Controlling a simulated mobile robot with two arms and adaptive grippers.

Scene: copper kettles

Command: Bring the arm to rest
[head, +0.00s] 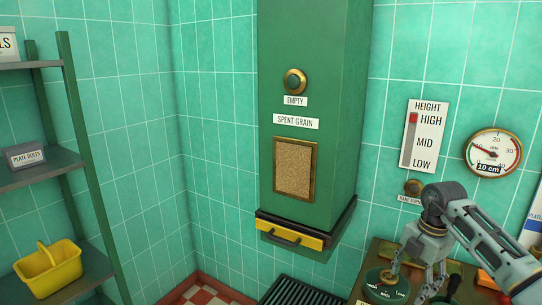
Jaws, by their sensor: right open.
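My right arm comes in from the right edge of the head view. Its gripper (408,284) points down with its fingers apart, and no held object shows between them. It is over the brown panel at the lower right, beside a round green dial (387,292) with a brass knob and a scale. One finger overlaps the dial's edge in the picture; I cannot tell whether it touches. My left gripper is not in view.
A green spent grain chute (311,100) with a yellow-fronted drawer (289,235) hangs on the tiled wall. A height scale (424,135) and a round gauge (493,153) are behind my arm. A shelf with a yellow basket (49,271) stands left.

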